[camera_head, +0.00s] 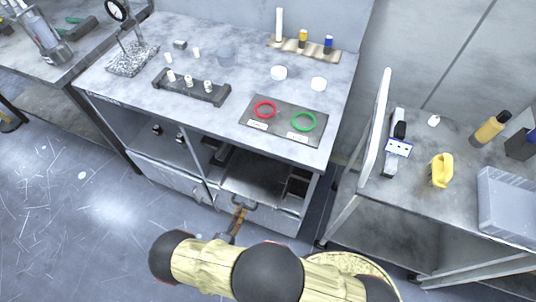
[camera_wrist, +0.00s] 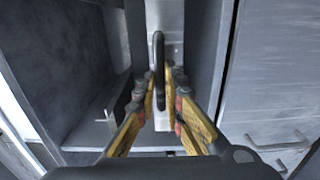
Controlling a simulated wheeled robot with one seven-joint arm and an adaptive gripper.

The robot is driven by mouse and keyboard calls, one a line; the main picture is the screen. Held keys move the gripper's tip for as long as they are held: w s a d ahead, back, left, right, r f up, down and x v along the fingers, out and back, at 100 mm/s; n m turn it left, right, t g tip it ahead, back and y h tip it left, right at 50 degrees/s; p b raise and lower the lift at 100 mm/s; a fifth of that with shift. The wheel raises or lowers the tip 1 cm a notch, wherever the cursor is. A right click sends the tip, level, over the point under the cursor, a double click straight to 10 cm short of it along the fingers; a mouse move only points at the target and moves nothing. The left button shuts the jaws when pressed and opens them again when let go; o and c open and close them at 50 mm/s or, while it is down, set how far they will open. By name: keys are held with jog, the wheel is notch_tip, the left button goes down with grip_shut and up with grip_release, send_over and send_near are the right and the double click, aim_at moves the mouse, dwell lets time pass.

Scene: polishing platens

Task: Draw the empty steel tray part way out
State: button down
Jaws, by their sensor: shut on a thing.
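The steel tray (camera_head: 256,178) is in the right-hand opening under the middle bench, and its visible floor looks bare. Its dark handle (camera_head: 249,205) is at the front edge. My gripper (camera_head: 241,210) is at this handle, in front of the bench. In the wrist view, my gripper's yellow fingers (camera_wrist: 165,88) are closed in on both sides of the dark handle bar (camera_wrist: 159,48). A bright steel face (camera_wrist: 172,30) lies behind the bar. How far the tray stands out of the bench is hard to tell.
The bench top (camera_head: 225,115) carries a dark rack (camera_head: 190,88), a mat with a red ring (camera_head: 264,109) and a green ring (camera_head: 303,121), and white cups. A side table (camera_head: 410,205) stands at right. The floor (camera_head: 85,200) at left is open.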

jog(key=shift+v, duration=1.45)
jog(key=c, duration=1.8)
grip_release()
